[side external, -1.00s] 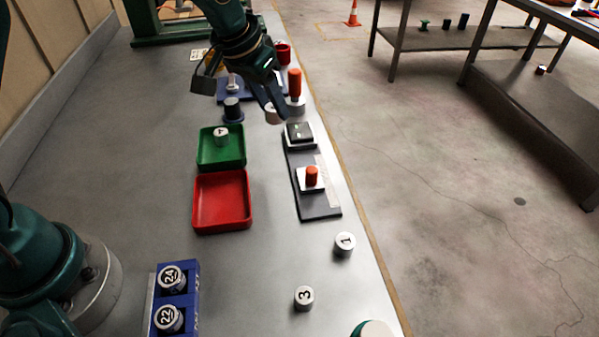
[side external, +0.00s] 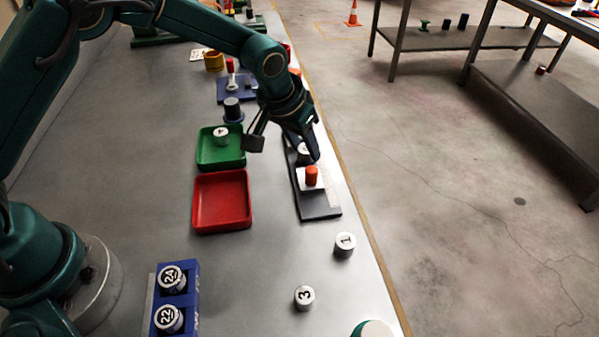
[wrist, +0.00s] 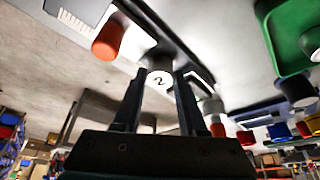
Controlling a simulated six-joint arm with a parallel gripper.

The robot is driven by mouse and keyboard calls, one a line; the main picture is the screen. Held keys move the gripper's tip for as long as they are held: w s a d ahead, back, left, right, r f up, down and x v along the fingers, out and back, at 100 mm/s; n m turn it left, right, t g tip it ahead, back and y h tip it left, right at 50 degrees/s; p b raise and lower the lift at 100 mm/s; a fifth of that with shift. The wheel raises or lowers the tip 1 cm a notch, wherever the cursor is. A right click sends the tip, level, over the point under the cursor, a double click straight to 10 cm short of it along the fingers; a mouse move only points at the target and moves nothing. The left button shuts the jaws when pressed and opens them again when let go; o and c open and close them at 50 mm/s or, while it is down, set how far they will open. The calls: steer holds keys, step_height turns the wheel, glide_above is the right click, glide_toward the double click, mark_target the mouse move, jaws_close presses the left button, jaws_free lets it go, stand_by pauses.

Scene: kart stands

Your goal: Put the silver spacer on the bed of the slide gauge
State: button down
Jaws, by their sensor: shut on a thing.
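My gripper (side external: 308,156) is shut on a silver spacer (wrist: 160,78) with a 2 on its face. In the side view the spacer (side external: 302,149) is partly hidden by the fingers. The slide gauge has a long dark bed (side external: 319,206), with a white slide and an orange-red knob (side external: 311,176) on it. The spacer is over or at the bed, beyond the knob; I cannot tell whether it touches. In the wrist view the knob (wrist: 107,40) and dark bed (wrist: 165,22) lie beyond the fingers. The gauge's far end is hidden by my gripper.
A green tray (side external: 239,161) holding a numbered spacer and an empty red tray (side external: 221,228) stand left of the gauge. Loose spacers 1 (side external: 344,244) and 3 (side external: 304,297) stand nearer. A blue rack (side external: 190,297) holds spacers 24 and 22. The table edge runs close on the right.

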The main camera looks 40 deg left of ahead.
steer(key=c, duration=0.8)
jaws_free()
steer(key=shift+f, duration=0.15)
steer(key=shift+o, duration=0.2)
steer(key=shift+s+r, duration=0.15)
steer(key=shift+r, duration=0.5)
steer(key=v, duration=1)
steer(key=s+a+r, duration=0.6)
steer(key=s, duration=0.4)
steer(key=s+a+f, duration=0.1)
steer(key=s, duration=0.4)
steer(key=s+a+f+t, duration=0.1)
steer(key=s, duration=0.4)
steer(key=shift+s+a+f+n, duration=0.35)
steer(key=shift+s+n, duration=0.05)
